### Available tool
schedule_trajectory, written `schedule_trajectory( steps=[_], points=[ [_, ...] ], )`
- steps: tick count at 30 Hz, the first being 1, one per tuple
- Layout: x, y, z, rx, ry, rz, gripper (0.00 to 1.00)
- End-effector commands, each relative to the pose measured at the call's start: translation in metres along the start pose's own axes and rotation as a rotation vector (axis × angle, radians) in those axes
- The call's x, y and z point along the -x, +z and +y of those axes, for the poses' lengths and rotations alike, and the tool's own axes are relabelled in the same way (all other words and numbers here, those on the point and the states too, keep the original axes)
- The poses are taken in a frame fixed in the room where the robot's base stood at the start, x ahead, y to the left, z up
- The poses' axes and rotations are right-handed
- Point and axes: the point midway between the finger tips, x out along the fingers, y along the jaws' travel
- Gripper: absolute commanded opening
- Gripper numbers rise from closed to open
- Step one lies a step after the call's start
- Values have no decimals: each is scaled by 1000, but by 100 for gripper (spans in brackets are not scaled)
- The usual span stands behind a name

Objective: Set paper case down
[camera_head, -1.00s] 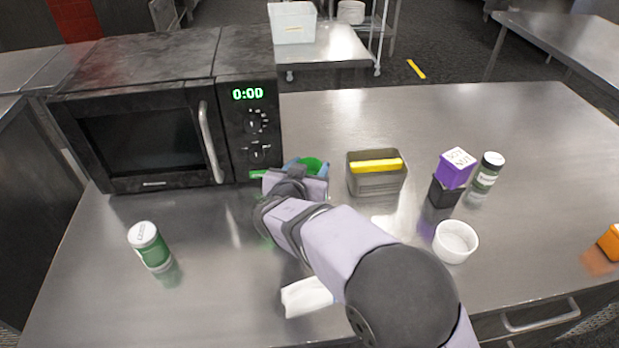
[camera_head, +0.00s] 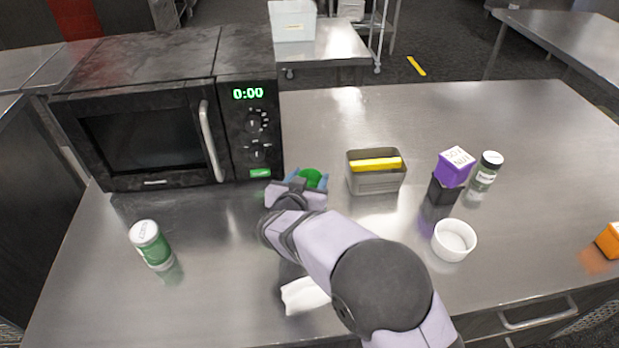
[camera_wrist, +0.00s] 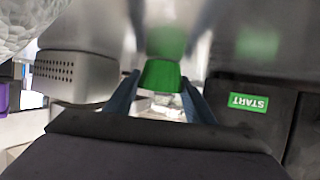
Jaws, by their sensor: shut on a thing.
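A small green paper case (camera_head: 313,178) is in my gripper (camera_head: 306,184), to the right of the microwave's front and left of the grey bin. My gripper's body and arm cover part of it. In the wrist view, the paper case (camera_wrist: 160,75) sits between the two blue fingers of my gripper (camera_wrist: 160,88), which are shut on it. Its green reflection in the steel counter (camera_head: 215,260) shows right against it, so it is very low over the counter or touching it. I cannot tell which.
The microwave (camera_head: 150,120) stands close on the left. The grey bin (camera_head: 376,182) with a yellow item is close on the right. Farther right are a purple box (camera_head: 455,168), a jar (camera_head: 486,172) and a white bowl (camera_head: 454,241).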

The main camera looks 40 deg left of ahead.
Motion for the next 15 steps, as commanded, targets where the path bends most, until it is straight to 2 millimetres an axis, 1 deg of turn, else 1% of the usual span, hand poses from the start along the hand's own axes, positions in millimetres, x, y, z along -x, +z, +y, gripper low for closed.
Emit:
schedule_trajectory(
  steps=[6,7,9,15],
  points=[
    [-2,4,0,-1,0,0,28],
    [-1,3,0,0,0,0,53],
    [-1,2,0,0,0,-1,67],
    [-1,2,0,0,0,-1,67]
  ],
)
